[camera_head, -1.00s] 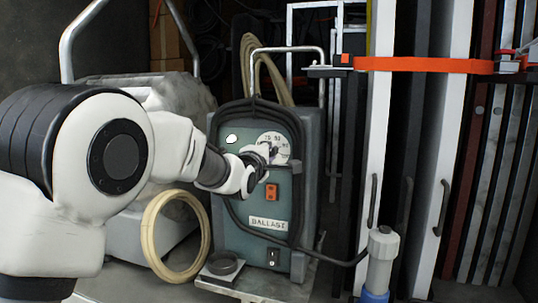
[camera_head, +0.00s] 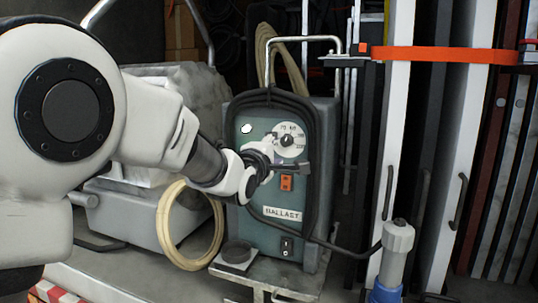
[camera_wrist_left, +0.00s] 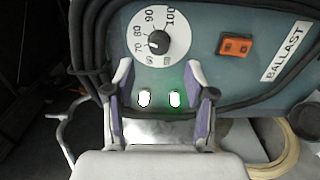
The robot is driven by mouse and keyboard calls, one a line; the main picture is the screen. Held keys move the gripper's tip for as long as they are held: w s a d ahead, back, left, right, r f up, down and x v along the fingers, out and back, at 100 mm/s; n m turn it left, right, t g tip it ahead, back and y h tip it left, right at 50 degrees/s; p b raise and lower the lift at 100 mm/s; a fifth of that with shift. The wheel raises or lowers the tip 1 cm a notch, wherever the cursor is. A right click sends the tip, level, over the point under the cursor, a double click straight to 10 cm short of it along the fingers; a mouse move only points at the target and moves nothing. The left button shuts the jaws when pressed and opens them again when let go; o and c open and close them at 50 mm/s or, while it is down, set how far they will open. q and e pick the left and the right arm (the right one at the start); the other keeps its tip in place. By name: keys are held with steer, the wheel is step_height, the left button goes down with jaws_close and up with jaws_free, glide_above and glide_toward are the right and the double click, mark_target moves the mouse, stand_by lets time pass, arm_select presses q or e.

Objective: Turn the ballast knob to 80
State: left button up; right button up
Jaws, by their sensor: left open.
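The ballast box (camera_head: 262,190) is a teal unit with a white BALLAST label, standing upright in the head view. Its round white dial (camera_head: 280,129) carries numbers, and the black ballast knob (camera_head: 287,141) sits at its centre. In the left wrist view, the knob (camera_wrist_left: 158,42) has a small pale mark on its left side, seemingly near 70; the exact reading is unclear. My left gripper (camera_head: 285,157) is open and empty, just below the dial. In the wrist view its fingers (camera_wrist_left: 160,75) stand apart, with the knob beyond the tips and clear of them. My right gripper is out of view.
An orange switch (camera_head: 286,183) sits below the dial. A black cable frames the panel. A coiled cream hose (camera_head: 172,240) lies left of the box. A grey-and-blue post (camera_head: 393,255) and tall panels with an orange strap (camera_head: 440,54) stand at right.

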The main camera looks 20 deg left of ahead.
arm_select(q)
steer(key=s, duration=0.5)
steer(key=shift+s, duration=0.2)
steer(key=shift+a, duration=0.1)
